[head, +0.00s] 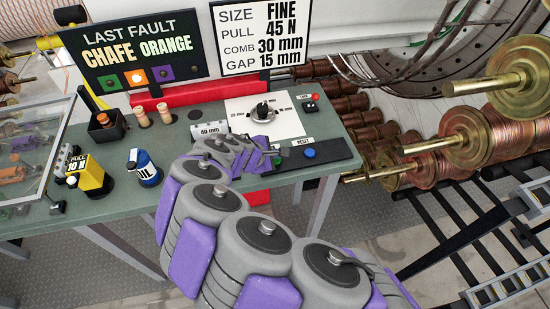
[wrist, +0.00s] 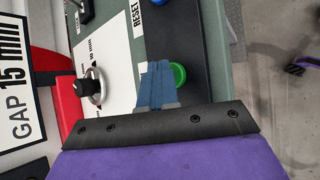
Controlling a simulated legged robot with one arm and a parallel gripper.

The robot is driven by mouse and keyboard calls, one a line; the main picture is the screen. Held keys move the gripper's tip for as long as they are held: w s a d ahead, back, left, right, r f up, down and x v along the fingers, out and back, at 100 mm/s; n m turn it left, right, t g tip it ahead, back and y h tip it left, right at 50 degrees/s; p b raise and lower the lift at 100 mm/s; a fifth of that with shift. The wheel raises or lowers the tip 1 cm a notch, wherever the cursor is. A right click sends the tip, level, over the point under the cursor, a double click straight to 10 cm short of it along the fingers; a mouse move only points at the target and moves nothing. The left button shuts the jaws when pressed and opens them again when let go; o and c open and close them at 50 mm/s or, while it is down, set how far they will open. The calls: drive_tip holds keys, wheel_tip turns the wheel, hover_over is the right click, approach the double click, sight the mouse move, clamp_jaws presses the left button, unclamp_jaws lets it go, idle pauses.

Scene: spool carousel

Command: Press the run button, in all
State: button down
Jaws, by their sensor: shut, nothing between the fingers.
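A green button (head: 277,161) sits on the black strip at the front of the green bench; no label for it is readable, and it is the likely run button. In the wrist view the green button (wrist: 180,74) shows right beside my gripper's blue fingers (wrist: 156,68), partly covered by them. My gripper (head: 270,154) is shut and empty, its tips over the black strip close to the green button. I cannot tell whether they touch it. A blue button (head: 309,153) marked RESET is on the same strip, also in the wrist view (wrist: 184,2).
Copper spools (head: 480,138) fill the right.

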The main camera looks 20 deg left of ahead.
drive_tip(key=shift+f, duration=0.25)
idle(0.5)
drive_tip(key=shift+r+p, duration=0.8)
drive_tip(key=shift+r, duration=0.05)
wheel_tip(320, 180, up, 5)
drive_tip(key=p, duration=0.4)
idle(0.7)
